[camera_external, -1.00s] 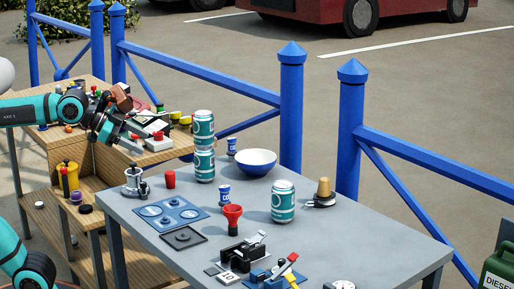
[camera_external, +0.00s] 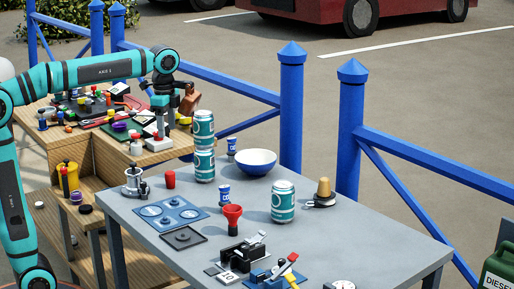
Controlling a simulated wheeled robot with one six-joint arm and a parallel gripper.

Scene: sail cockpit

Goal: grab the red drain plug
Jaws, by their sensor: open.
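Several small red pieces show, and I cannot tell for sure which is the red drain plug. A red-topped piece on a white block (camera_external: 158,144) is at the near right of the wooden bench, mostly under my gripper. A small red cylinder (camera_external: 170,179) stands upright on the grey table. My gripper (camera_external: 160,129) is open and points down over the white block at the bench's right end. It seems to hold nothing; its fingertips are small and partly blend with the things behind.
The wooden bench (camera_external: 82,156) is crowded with small parts. Blue railings (camera_external: 291,110) run behind. The table's right part has free room.

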